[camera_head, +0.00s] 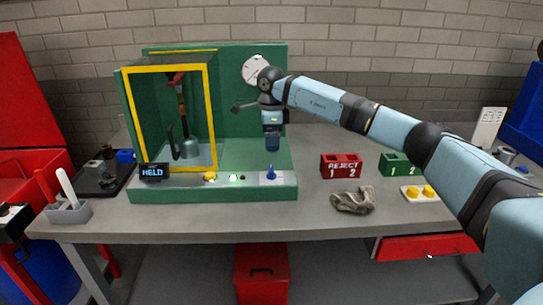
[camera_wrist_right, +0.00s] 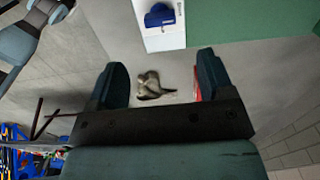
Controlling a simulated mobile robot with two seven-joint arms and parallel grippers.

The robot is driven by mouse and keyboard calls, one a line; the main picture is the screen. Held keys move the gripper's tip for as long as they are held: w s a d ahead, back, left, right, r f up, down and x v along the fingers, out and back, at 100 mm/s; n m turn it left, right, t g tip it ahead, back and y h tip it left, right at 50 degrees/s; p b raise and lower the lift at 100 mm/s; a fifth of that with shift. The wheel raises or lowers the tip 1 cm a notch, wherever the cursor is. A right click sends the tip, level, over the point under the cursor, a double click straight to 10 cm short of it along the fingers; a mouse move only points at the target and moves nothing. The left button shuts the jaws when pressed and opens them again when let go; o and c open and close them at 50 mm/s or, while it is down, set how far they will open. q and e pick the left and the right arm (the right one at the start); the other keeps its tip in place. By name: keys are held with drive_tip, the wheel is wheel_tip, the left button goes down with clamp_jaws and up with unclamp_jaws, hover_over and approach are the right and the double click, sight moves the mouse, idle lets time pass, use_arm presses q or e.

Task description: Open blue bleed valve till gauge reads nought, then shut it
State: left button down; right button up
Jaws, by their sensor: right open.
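The blue bleed valve (camera_head: 270,174) sits on a pale plate at the right of the green rig's front ledge. It also shows at the top of the right wrist view (camera_wrist_right: 160,15). The round white gauge (camera_head: 255,68) is on the rig's back panel, partly covered by my right arm; its reading is too small to tell. My right gripper (camera_head: 272,144) points down above and behind the valve, apart from it. In the right wrist view its two fingers (camera_wrist_right: 161,78) are spread with nothing held between them. My left gripper is not in view.
A yellow-framed guard (camera_head: 215,120) stands left of my right gripper. A display (camera_head: 154,172) reads HELD, with a yellow button (camera_head: 210,176) beside it. A crumpled cloth (camera_head: 354,200), red reject bin (camera_head: 341,165) and green bin (camera_head: 396,163) lie to the right.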

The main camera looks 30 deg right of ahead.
wheel_tip(320, 180, up, 4)
drive_tip(key=shift+f, duration=0.1)
idle(0.5)
